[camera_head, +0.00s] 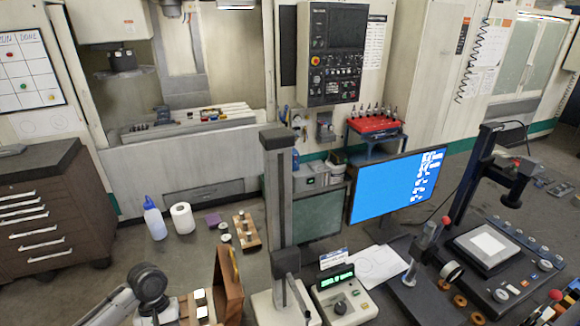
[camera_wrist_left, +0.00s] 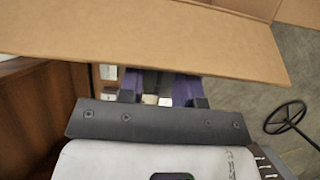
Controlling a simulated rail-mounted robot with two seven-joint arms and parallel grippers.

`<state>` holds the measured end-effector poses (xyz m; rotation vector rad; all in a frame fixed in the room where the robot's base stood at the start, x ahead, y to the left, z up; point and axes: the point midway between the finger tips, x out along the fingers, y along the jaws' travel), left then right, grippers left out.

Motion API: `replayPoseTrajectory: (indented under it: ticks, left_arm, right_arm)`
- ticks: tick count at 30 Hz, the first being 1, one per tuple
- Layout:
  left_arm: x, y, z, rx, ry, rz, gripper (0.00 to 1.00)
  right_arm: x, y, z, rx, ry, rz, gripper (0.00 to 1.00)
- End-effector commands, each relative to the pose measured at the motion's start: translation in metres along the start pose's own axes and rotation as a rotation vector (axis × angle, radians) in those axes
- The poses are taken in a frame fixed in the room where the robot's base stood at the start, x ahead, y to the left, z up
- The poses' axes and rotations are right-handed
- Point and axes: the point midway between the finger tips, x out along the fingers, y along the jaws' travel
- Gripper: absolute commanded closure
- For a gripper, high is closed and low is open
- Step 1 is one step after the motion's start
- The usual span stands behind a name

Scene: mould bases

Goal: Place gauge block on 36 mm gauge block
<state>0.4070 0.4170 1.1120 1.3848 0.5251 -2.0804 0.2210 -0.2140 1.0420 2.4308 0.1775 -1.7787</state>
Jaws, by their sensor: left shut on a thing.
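My left arm comes in at the bottom left of the head view, where its dark wrist joint shows; the fingers are not clear there. In the left wrist view my left gripper (camera_wrist_left: 162,98) is shut on a small pale block (camera_wrist_left: 150,99), taken to be the gauge block, mostly hidden behind the gripper body. I cannot tell which is the 36 mm block. My right gripper is not in view.
A grey column stand (camera_head: 278,190) and a box with a green display (camera_head: 340,290) stand right of the case. A wooden block holder (camera_head: 245,232) lies behind.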

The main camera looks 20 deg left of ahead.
Motion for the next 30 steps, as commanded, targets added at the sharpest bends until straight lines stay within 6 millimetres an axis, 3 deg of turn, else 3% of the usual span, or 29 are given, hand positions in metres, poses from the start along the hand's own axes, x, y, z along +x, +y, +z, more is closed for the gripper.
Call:
replayPoseTrajectory:
  ticks: [8,14,24,30]
  left_arm:
    - [-0.013,0.038,0.012,0.075,0.004,-0.025,0.97]
    - [-0.03,0.08,0.03,0.173,0.007,-0.064,0.97]
    - [-0.082,0.164,0.084,0.421,0.01,-0.17,0.97]
    - [-0.11,0.194,0.115,0.544,0.008,-0.224,0.97]
  right_arm:
    - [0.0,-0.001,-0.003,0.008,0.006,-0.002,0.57]
    - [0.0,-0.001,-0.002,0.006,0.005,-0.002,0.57]
    - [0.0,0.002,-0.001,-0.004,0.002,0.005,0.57]
    - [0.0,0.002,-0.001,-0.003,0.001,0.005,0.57]
